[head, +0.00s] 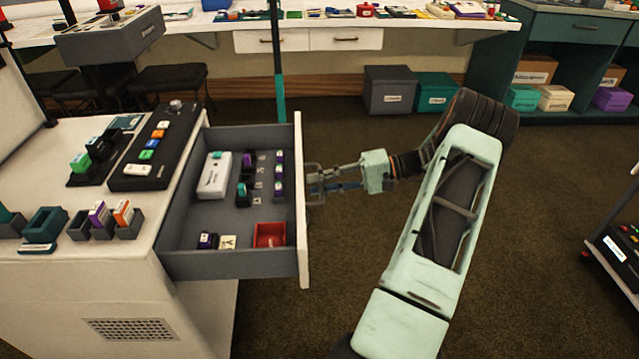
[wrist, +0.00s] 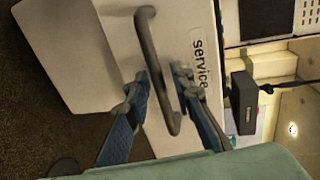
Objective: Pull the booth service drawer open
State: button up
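The booth service drawer (head: 225,262) stands pulled out from the white booth counter in the head view, with its grey inside showing. Its white front, labelled "service", also shows in the wrist view (wrist: 112,60). The dark bar handle (wrist: 150,45) is on that front. My gripper (head: 314,184) is at the outer side of the drawer front. In the wrist view my gripper (wrist: 162,82) has one blue finger on each side of the handle, spread with small gaps. Contact with the handle cannot be told for certain.
The drawer holds a white device (head: 214,175), a red tray (head: 270,234) and several small items. A black button panel (head: 158,148) sits on the counter (head: 60,270). Grey and teal bins (head: 391,90) stand at the back.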

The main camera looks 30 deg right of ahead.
jog(key=v, duration=1.2)
jog(key=shift+a, duration=0.1)
dwell(0.4)
